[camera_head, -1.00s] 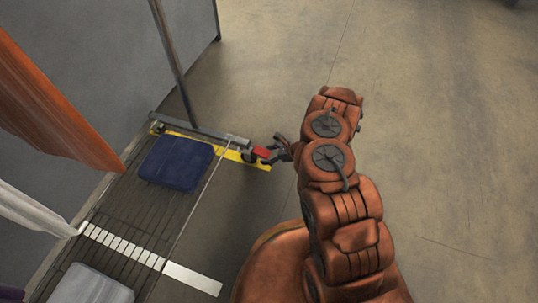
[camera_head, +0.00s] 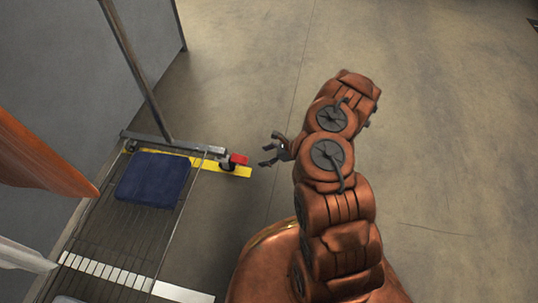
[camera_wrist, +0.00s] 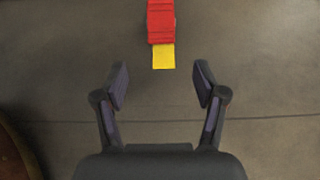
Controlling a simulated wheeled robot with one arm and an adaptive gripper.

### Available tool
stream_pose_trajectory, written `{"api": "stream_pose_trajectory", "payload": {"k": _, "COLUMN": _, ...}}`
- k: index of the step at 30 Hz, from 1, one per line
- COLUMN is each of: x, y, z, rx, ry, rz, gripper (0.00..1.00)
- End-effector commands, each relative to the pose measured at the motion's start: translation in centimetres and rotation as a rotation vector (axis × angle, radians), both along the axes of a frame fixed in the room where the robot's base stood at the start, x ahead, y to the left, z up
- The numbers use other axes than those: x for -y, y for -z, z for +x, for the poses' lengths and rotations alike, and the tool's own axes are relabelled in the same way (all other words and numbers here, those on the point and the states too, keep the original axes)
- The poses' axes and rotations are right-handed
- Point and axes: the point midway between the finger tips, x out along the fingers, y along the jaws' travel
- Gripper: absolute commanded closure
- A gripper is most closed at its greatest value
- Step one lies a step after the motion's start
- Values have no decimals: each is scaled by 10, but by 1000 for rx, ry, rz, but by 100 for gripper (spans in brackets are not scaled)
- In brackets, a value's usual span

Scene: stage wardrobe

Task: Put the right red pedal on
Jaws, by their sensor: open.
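The red pedal (camera_head: 238,158) sits at the right end of the rack's base bar, above a dark caster wheel (camera_head: 227,166) and a yellow strip on the floor. In the head view my gripper (camera_head: 264,155) is to the right of the pedal, apart from it, with its jaws open and empty. In the wrist view the red pedal (camera_wrist: 161,20) is at the top centre, beyond the open fingers (camera_wrist: 160,88) and roughly in line with the gap between them. Whether the pedal is up or pressed down I cannot tell.
The rack's metal post (camera_head: 137,72) rises at the left. A folded blue cloth (camera_head: 153,179) lies on the slatted shelf. An orange garment (camera_head: 38,158) hangs at the left edge. The yellow strip (camera_head: 240,172) lies under the rack's end. The floor to the right is clear.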

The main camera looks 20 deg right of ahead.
Motion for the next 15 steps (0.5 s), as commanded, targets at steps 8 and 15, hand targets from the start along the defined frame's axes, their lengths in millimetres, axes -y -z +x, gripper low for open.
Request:
{"api": "stream_pose_trajectory", "payload": {"k": 8, "x": 10, "y": -9, "z": -7, "rx": 1, "ry": -1, "rz": -2, "gripper": 29}}
{"api": "stream_pose_trajectory", "payload": {"k": 15, "x": 10, "y": -9, "z": -8, "rx": 0, "ry": -1, "rz": -1, "gripper": 29}}
